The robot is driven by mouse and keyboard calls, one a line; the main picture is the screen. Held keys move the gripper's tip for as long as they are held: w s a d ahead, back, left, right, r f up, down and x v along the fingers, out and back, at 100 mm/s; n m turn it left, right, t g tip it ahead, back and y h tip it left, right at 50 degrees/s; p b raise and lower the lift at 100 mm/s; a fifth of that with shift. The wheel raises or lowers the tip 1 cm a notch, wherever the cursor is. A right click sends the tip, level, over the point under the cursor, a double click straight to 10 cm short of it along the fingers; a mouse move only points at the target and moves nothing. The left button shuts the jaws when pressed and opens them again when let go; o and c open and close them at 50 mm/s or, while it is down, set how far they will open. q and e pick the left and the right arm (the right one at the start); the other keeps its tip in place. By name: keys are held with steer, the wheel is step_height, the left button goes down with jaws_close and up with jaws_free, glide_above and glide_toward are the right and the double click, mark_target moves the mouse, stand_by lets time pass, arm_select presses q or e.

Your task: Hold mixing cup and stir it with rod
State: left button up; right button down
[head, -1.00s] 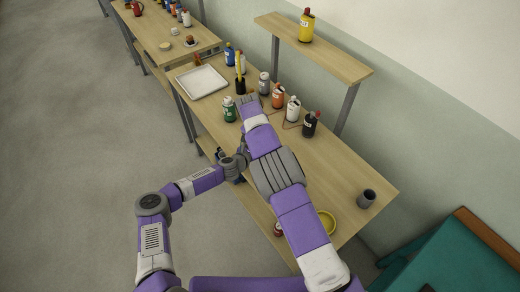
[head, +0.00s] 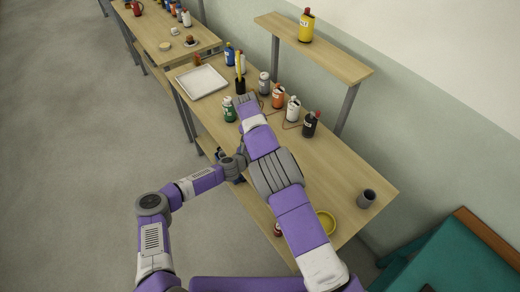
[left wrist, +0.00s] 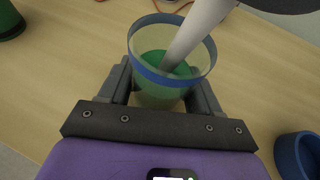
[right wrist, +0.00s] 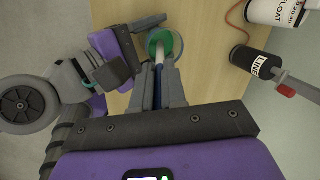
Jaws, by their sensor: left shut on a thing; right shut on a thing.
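The mixing cup (left wrist: 150,92) is clear with a blue rim and holds green liquid. It stands between the two fingers of my left gripper (left wrist: 163,88), which is shut on it. The rod (left wrist: 197,30), pale grey in the left wrist view, leans into the cup with its lower end in the green liquid. In the right wrist view my right gripper (right wrist: 158,88) is shut on the rod (right wrist: 159,55), and the cup (right wrist: 153,42) is just beyond the fingertips. In the head view my right arm hides the cup and rod.
Several bottles, including green (head: 229,109), orange (head: 278,96), white (head: 293,108) and black (head: 311,124), stand along the bench. A white tray (head: 202,82) lies at the far end. A yellow dish (head: 327,222) and grey cup (head: 366,198) are at the near end.

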steer(key=v, duration=0.8)
steer(key=shift+r, duration=0.35)
steer(key=shift+s, duration=0.1)
stand_by(0.3)
step_height(320, 180, up, 5)
stand_by(0.6)
arm_select(q)
steer(key=o, duration=1.2)
steer(key=v, duration=1.2)
